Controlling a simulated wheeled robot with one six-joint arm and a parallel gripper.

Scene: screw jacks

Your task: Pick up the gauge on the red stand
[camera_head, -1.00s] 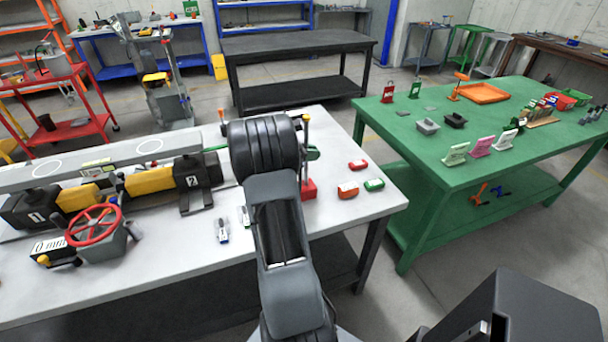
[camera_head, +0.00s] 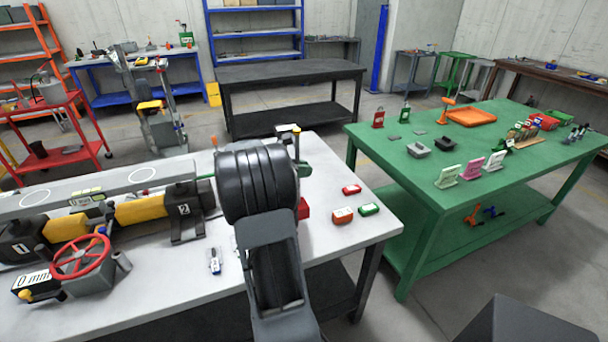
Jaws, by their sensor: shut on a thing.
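My arm's dark wrist fills the middle of the view and hides most of my gripper (camera_head: 281,131). A small dark and pale piece, seemingly the gauge (camera_head: 291,128) at my jaws, shows just above the wrist. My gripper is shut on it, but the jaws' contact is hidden. The red stand (camera_head: 303,209) is on the white-topped bench, partly behind the wrist. A thin upright shows above it, and I cannot tell whether the gauge is clear of the stand.
A green table (camera_head: 400,175) with several small things stands at the right.

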